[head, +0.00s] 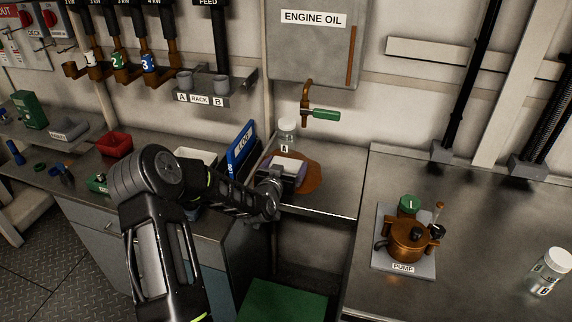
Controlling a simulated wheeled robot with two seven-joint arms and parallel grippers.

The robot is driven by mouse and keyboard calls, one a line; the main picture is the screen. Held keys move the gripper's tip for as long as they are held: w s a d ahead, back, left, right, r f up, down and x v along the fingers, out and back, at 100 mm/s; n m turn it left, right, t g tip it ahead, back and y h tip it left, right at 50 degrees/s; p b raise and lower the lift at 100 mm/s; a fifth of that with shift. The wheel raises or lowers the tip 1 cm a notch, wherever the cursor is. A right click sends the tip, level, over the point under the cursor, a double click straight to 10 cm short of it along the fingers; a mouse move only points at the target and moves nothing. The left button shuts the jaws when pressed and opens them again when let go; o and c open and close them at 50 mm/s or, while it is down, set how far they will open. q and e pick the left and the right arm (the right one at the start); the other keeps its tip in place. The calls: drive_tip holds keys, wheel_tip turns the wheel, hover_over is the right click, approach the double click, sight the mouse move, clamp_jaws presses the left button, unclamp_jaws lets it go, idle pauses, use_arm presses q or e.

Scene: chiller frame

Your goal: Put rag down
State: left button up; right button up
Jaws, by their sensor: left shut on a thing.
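My left arm reaches in from the lower left, and its gripper (286,182) is low over the metal shelf (335,203) under the engine oil tank. The gripper is shut on what looks like the rag (287,168), a pale, purplish thing mostly hidden by the gripper. A brown oil patch (313,178) spreads on the shelf around and behind the gripper. I cannot tell whether the rag touches the shelf. My right gripper is not in view.
A clear jar (287,134) marked A stands behind the gripper, below the green-handled oil tap (322,115). A blue board (241,150) stands just left. A copper pump (407,240) and jar B (549,271) are on the right bench. The shelf's right front is clear.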

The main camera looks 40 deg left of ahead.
use_arm(q)
drive_tip(key=shift+f+b, duration=0.35)
drive_tip(key=shift+b, duration=0.2)
drive_tip(key=o, duration=1.2)
drive_tip(key=shift+r+p, duration=0.45)
drive_tip(key=shift+p, duration=0.15)
drive_tip(key=shift+s+d, duration=0.1)
drive_tip(key=shift+s, duration=0.15)
drive_tip(key=b+v, duration=0.2)
drive_tip(key=v, duration=0.9)
drive_tip(key=shift+s+d, duration=0.15)
drive_tip(key=shift+s, duration=0.1)
